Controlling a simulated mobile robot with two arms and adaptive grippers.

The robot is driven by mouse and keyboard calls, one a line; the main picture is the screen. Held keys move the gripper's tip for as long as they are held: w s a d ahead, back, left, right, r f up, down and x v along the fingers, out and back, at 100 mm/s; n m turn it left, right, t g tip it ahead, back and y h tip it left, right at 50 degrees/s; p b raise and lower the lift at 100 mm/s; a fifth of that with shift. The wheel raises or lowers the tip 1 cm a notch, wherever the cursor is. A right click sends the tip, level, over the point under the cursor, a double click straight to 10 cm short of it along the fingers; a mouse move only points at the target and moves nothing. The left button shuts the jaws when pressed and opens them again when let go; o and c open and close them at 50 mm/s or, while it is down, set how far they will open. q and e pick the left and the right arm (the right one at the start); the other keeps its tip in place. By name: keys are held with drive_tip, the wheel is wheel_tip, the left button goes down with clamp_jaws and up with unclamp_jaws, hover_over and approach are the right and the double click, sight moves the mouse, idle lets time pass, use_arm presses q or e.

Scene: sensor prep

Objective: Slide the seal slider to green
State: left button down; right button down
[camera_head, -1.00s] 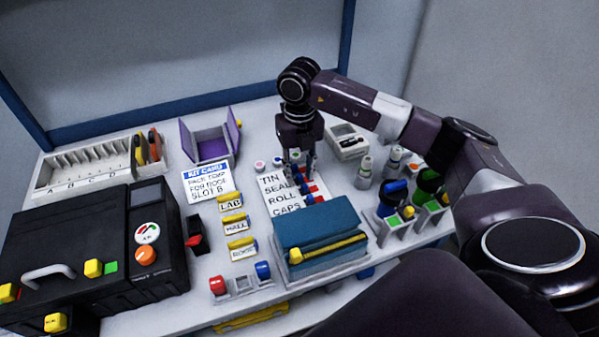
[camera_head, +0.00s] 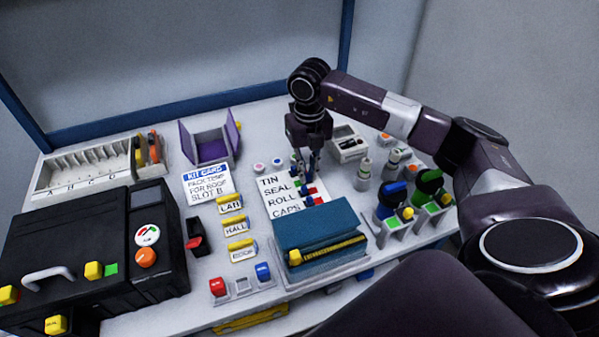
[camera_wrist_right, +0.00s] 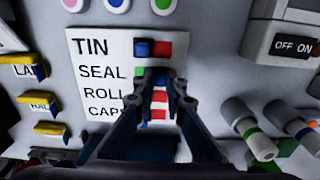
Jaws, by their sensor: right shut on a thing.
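The white label board (camera_head: 272,203) lists TIN, SEAL, ROLL and CAPS, each with a slider row beside it. In the right wrist view, the SEAL row shows a green patch (camera_wrist_right: 138,71) at its left end, with the dark blue seal slider knob (camera_wrist_right: 157,76) to the right of it. My right gripper (camera_head: 308,173) is over this row, its fingers shut on the knob; they hide the row's right part. The TIN slider knob (camera_wrist_right: 143,47) sits left, with red showing to its right. Red shows on lower rows. My left gripper is not in view.
A teal box (camera_head: 315,228) stands just in front of the board. Bottles (camera_head: 363,174) and a white switch box (camera_head: 348,143) stand to the right. Yellow-tabbed labels (camera_head: 235,224) lie left. A black case (camera_head: 80,235) fills the left side.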

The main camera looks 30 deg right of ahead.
sight(310, 179)
drive_tip(key=shift+s+d, duration=0.1)
drive_tip(key=shift+d, duration=0.3)
drive_tip(key=c, duration=2)
unclamp_jaws()
drive_tip(key=shift+o, duration=0.2)
drive_tip(key=shift+r, duration=0.35)
wheel_tip(310, 179, up, 11)
drive_tip(key=shift+r, duration=0.2)
